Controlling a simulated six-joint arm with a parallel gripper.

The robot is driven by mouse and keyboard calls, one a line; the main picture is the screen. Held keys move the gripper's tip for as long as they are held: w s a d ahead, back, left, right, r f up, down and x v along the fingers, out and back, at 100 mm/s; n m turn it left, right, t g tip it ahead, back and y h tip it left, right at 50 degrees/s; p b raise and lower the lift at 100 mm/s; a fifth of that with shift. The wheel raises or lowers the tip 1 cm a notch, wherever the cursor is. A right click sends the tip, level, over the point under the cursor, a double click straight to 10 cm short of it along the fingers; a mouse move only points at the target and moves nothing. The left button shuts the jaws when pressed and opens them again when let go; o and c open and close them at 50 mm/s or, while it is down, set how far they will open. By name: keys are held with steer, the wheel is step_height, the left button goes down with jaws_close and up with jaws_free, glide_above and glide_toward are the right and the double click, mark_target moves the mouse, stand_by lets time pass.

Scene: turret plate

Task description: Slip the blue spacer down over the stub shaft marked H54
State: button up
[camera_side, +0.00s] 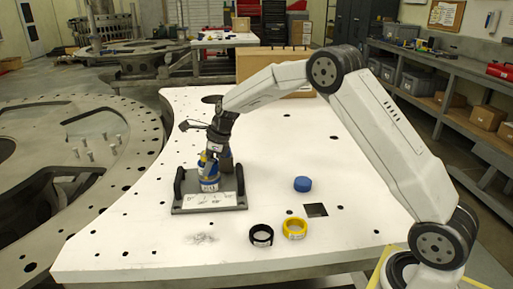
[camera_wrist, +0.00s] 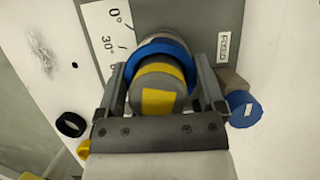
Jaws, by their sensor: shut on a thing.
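The blue spacer (camera_wrist: 158,52) is a ring between my gripper's fingers (camera_wrist: 165,88). In the wrist view it appears around a grey cylindrical shaft (camera_wrist: 178,85) with a yellow patch on its near end. My gripper (camera_side: 212,146) is shut on the spacer, above the dark fixture plate (camera_side: 182,207) in the side view. Blue and yellow show there below the fingers, above a white label (camera_side: 210,187) too small to read surely. The fingers hide part of the ring, and I cannot tell how far down the shaft it sits.
A black ring (camera_side: 261,244), a yellow ring (camera_side: 304,233) and a blue disc (camera_side: 302,184) lie on the white table (camera_side: 350,235), right of the fixture. The table has holes and one square opening (camera_side: 316,210). A large round grey plate (camera_side: 130,175) stands at the left.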

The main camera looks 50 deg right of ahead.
stand_by(0.4)
steer(key=o, duration=1)
steer(key=shift+o, duration=0.2)
steer(key=v, duration=0.8)
steer(key=shift+a+f, duration=0.1)
